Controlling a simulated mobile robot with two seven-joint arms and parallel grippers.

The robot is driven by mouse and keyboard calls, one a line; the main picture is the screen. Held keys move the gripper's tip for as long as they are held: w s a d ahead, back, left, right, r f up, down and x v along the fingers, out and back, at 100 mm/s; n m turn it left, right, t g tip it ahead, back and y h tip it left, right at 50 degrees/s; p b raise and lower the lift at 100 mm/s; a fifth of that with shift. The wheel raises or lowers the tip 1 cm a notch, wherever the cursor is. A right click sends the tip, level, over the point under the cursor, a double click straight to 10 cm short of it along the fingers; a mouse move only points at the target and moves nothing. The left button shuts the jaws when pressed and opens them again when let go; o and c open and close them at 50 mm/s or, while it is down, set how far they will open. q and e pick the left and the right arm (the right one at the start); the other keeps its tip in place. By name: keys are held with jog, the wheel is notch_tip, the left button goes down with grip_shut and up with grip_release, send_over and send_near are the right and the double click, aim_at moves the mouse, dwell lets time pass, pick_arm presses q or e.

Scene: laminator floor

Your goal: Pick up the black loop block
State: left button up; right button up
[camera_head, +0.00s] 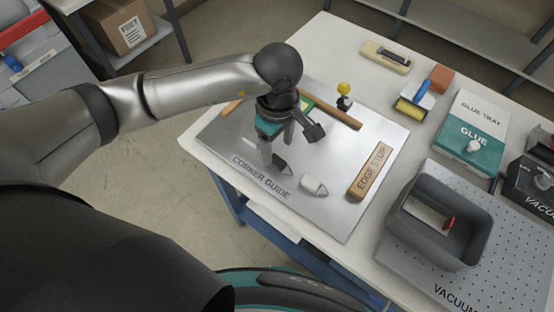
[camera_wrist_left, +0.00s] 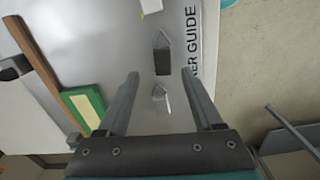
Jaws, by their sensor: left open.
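The black loop block (camera_head: 284,165) lies on the metal plate (camera_head: 225,150) beside the "CORNER GUIDE" lettering. In the left wrist view the black block (camera_wrist_left: 162,61) shows with a pale pointed loop at its far end, just beyond the fingertips. My left gripper (camera_head: 290,145) is open and points down over the plate; one finger partly overlaps the block's surroundings in the head view. My right gripper is not in view.
A white block (camera_head: 313,185) lies near the black one. A green-and-yellow block (camera_wrist_left: 82,107) lies beside a wooden strip (camera_wrist_left: 45,70). A grey bin (camera_head: 402,225) stands at right.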

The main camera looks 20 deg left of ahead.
aim_at(277, 161)
pick_arm(q)
jog(key=f, duration=0.4)
jog(key=shift+s+f, duration=0.2)
jog(key=shift+s, duration=0.05)
jog(key=shift+c, duration=0.2)
grip_shut()
